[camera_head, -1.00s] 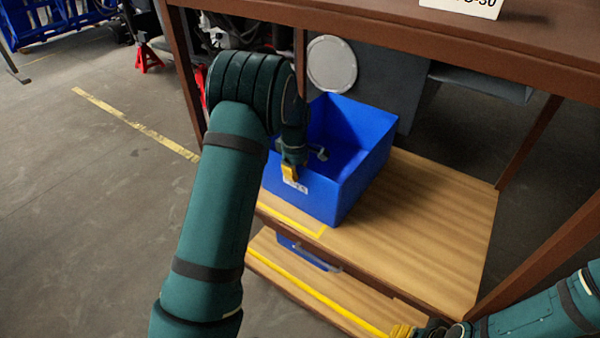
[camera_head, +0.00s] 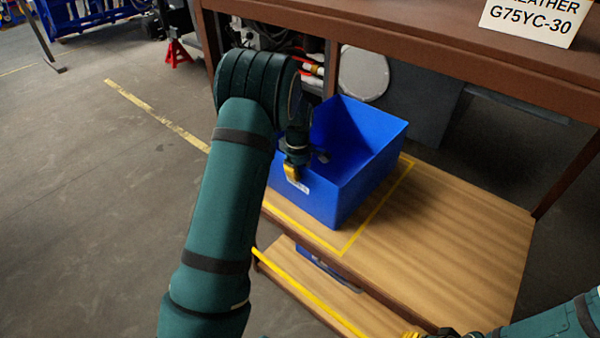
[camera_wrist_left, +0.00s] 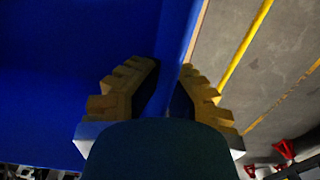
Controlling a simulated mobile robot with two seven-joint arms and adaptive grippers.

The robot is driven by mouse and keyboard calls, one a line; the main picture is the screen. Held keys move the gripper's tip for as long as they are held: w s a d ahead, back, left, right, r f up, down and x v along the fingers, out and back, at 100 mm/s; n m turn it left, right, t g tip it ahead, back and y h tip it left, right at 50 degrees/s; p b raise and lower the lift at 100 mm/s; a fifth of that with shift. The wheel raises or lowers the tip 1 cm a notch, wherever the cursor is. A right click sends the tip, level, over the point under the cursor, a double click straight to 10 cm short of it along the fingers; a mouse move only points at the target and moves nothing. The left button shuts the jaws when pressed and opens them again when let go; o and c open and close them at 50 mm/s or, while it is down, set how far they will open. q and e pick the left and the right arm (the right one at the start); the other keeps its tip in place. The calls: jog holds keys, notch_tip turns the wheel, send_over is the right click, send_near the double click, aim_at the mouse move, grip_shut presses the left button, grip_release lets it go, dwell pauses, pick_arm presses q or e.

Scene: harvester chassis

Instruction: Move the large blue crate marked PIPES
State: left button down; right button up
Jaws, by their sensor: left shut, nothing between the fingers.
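The large blue crate (camera_head: 365,180) stands upright and open-topped on the wooden shelf under the brown table. It sits inside a yellow outline (camera_head: 378,208), whose right and front lines show beside it. A small pale label on its front is too small to read. My left gripper (camera_head: 296,172) is shut at the crate's front wall, near its rim. In the left wrist view its yellow fingers (camera_wrist_left: 168,95) show at the blue wall (camera_wrist_left: 172,40), their tips partly hidden. My right gripper (camera_head: 425,335) is cut off at the bottom edge, its fingers unclear.
The brown table top (camera_head: 450,45) with a white sign (camera_head: 530,20) overhangs the shelf. Table legs stand around it. A lower shelf (camera_head: 320,280) with a yellow edge holds another blue item, mostly hidden. The shelf right of the crate is bare. Open floor lies left.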

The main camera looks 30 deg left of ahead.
pick_arm(q)
jog(key=shift+a, duration=0.1)
jog(key=c, duration=1.1)
grip_release()
jog(key=shift+o, duration=0.2)
jog(key=shift+r, duration=4)
jog(key=shift+s, duration=0.1)
